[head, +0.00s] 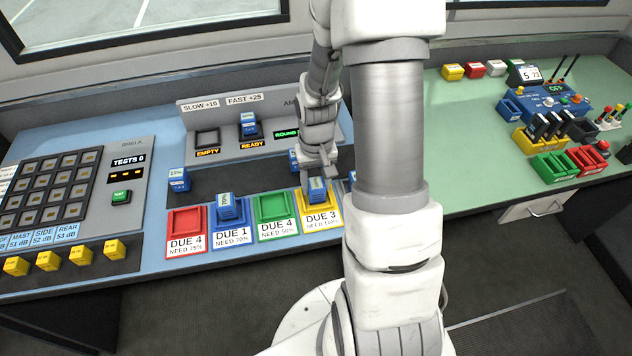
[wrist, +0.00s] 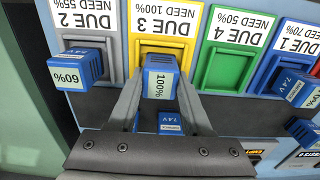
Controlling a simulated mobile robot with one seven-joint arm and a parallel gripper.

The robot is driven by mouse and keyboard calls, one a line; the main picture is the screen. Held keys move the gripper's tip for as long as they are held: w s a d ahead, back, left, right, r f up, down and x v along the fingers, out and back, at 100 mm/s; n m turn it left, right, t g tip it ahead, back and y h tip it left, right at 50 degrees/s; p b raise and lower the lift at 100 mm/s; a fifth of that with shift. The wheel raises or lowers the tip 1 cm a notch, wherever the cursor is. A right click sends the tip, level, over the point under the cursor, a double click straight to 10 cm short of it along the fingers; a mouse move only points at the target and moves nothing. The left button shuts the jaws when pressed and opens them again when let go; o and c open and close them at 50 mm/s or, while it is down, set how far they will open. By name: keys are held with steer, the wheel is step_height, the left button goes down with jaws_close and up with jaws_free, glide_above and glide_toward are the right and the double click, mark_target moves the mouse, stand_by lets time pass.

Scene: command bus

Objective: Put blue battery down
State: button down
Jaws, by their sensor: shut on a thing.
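A blue battery (head: 318,190) marked 100% is between the fingers of my gripper (head: 317,170). It is at the yellow DUE 3, NEED 100% bay (head: 304,207). In the wrist view the battery (wrist: 160,76) is upright between the two grey fingers of my gripper (wrist: 157,90), in front of the yellow bay (wrist: 178,46). I cannot tell whether its base rests on the bay floor. My gripper is shut on it. Another blue battery (wrist: 170,122) shows lower down between the fingers, farther back on the desk side.
A 60% battery (wrist: 80,70) stands at the grey DUE 2 bay, left in the wrist view. The green DUE 4 bay (wrist: 226,68) and the red bay (head: 186,220) are empty. A battery (head: 230,205) stands in the blue bay. The charger (head: 250,125) is behind.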

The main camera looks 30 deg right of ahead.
steer(key=shift+c, duration=1.7)
jaws_free()
steer(key=shift+f, duration=0.1)
step_height(320, 180, up, 12)
steer(key=p, duration=0.2)
step_height(320, 180, up, 10)
steer(key=f+n+t, duration=0.1)
steer(key=t, duration=0.1)
glide_above(316, 183)
steer(key=s+a, duration=0.3)
steer(key=a, duration=0.2)
steer(key=s+a+r+n+t, duration=0.2)
steer(key=s+a+r, duration=0.3)
steer(key=s+r, duration=0.4)
steer(key=shift+s+a+t, duration=0.15)
steer(key=shift+a+t, duration=0.15)
steer(key=shift+t, duration=0.5)
